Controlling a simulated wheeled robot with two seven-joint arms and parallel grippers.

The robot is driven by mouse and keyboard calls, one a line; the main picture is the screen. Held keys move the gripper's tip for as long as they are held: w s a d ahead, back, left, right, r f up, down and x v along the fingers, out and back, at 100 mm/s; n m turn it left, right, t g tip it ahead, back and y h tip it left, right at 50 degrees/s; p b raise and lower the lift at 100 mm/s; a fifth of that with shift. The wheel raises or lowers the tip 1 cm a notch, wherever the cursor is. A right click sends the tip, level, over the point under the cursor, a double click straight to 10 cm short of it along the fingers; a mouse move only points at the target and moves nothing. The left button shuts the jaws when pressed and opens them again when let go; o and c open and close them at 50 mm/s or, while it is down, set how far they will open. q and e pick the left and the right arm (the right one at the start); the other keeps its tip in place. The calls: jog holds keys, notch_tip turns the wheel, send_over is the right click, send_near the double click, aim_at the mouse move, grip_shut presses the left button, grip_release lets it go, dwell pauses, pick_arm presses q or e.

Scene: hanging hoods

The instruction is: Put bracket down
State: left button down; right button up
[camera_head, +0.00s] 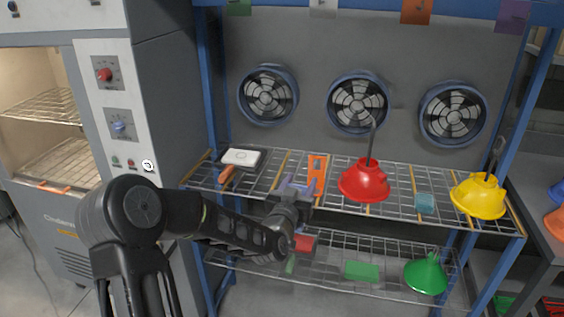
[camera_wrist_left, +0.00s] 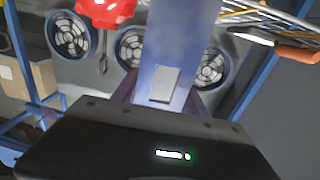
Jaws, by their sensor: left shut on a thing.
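My left gripper (camera_head: 293,200) is at the front edge of the upper wire shelf (camera_head: 400,196), left of the red hood. It is shut on a blue-purple bracket (camera_wrist_left: 182,45), which fills the middle of the left wrist view and carries a grey square patch. In the head view only a small purple part of the bracket (camera_head: 297,185) shows past the gripper. I cannot tell whether it touches the shelf. An orange bracket-like piece (camera_head: 317,172) stands just right of it. My right gripper is not in view.
A green hood (camera_head: 427,274) and green block (camera_head: 361,271) are on the lower shelf.

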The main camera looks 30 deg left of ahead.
pick_arm(q)
jog(key=s+d+f+m+h, duration=0.1)
jog(key=d+f, duration=0.3)
jog(key=d, duration=0.5)
jog(key=s+d+f+m+h, duration=0.2)
jog(key=d+f+h, duration=0.1)
jog(key=d, duration=0.6)
jog(key=shift+s+d+f+t+h, duration=0.3)
jog(key=shift+s+d+f, duration=0.1)
jog(key=shift+f, duration=0.3)
